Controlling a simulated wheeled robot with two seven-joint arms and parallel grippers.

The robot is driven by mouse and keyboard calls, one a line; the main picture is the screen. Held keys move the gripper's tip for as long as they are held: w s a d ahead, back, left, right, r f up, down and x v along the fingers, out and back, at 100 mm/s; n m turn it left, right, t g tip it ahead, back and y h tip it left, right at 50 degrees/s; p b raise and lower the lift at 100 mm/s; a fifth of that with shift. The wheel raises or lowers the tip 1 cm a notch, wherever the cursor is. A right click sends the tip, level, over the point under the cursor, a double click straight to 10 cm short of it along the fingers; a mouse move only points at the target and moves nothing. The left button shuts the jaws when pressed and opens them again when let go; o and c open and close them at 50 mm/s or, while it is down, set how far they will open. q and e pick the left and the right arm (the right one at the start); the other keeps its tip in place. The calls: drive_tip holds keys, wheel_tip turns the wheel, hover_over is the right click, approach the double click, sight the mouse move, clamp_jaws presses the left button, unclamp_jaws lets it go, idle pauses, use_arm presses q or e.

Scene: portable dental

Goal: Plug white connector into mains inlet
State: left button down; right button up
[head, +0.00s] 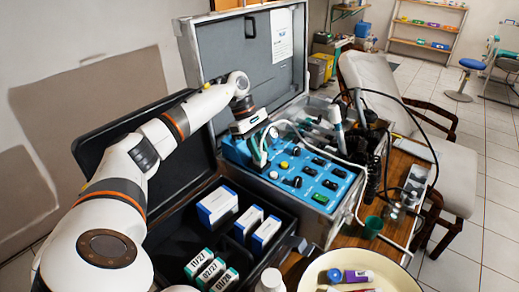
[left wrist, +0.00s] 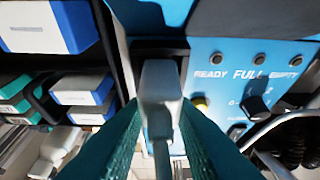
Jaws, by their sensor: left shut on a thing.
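My left gripper (head: 260,158) reaches down over the left part of the blue control panel (head: 325,200) in the open case. In the left wrist view my left gripper (left wrist: 158,128) has its teal fingers shut on the white connector (left wrist: 160,88), with its cable running back between them. The connector's front end lies at a dark recess (left wrist: 158,48) in the blue panel, which looks like the mains inlet. I cannot tell whether the connector is inside it or just in front of it. My right gripper is not in view.
A black compartment left of the panel holds blue-and-white boxes (head: 217,205) and green-and-white boxes (head: 198,265). Hoses and handpieces (head: 335,118) stand right of the gripper. A cream bowl (head: 400,280) is at front right. The raised grey lid (head: 235,50) stands behind.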

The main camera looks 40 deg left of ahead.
use_arm(q)
drive_tip(key=shift+f+b, duration=0.3)
drive_tip(key=shift+f, duration=0.15)
idle(0.4)
drive_tip(key=c, duration=1.1)
unclamp_jaws()
wheel_tip(320, 180, up, 10)
drive_tip(key=shift+r+b, duration=0.1)
drive_tip(key=shift+b, duration=0.3)
